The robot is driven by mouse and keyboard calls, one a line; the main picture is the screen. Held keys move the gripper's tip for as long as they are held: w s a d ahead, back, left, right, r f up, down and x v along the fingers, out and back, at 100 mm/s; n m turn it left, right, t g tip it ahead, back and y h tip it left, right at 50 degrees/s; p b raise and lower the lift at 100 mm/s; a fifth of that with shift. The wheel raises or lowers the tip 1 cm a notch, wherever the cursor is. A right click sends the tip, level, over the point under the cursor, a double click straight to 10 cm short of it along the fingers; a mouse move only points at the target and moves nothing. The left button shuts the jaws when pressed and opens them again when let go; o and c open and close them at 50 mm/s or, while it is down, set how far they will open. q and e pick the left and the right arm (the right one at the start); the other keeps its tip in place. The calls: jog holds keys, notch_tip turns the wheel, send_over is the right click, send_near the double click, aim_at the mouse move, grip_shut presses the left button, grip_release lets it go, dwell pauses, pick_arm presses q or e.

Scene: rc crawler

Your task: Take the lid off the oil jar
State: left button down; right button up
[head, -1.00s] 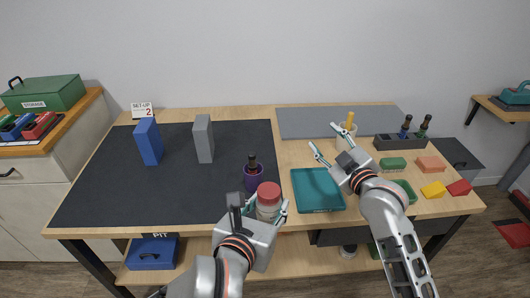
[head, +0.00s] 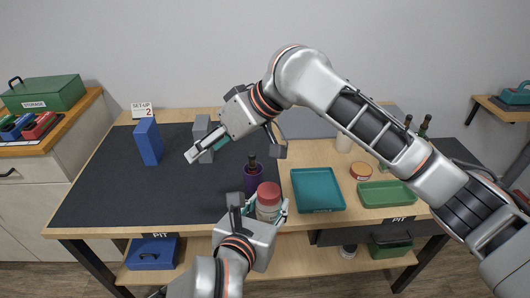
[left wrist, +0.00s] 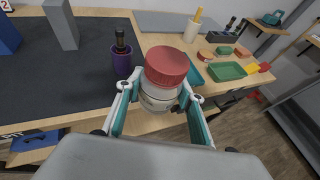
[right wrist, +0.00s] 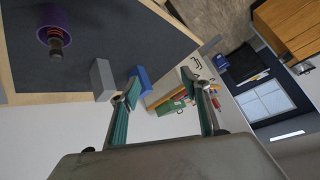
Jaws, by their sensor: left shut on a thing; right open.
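The oil jar (head: 268,211) is pale and translucent with a round red lid (head: 269,191) on top. My left gripper (head: 263,206) is shut around the jar's body, below the lid, and holds it upright by the bench's front edge. The left wrist view shows the jar (left wrist: 157,98) between the fingers with the lid (left wrist: 166,66) seated on it. My right gripper (head: 235,155) is open and empty over the dark mat, left of and behind the jar. The right wrist view shows its fingers (right wrist: 160,88) spread with nothing between them.
A blue block (head: 148,141) and a grey block (head: 203,138) stand on the dark mat (head: 120,195). A teal tray (head: 318,190), a small round tin (head: 361,172) and a green tray (head: 387,194) lie to the right.

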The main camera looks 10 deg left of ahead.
jog(key=s+d+m+g+h, duration=0.1)
jog(key=s+d+m+h, duration=0.1)
jog(key=s+d+h, duration=0.15)
notch_tip(320, 180, up, 3)
jog(key=m+h, duration=0.3)
jog(key=h, duration=0.3)
send_over(265, 189)
jog(key=shift+a+f+y, duration=0.1)
jog(key=shift+f+y, duration=0.05)
jog(key=shift+y, duration=0.1)
jog(key=shift+s+f, duration=0.1)
jog(key=shift+f, duration=3.8)
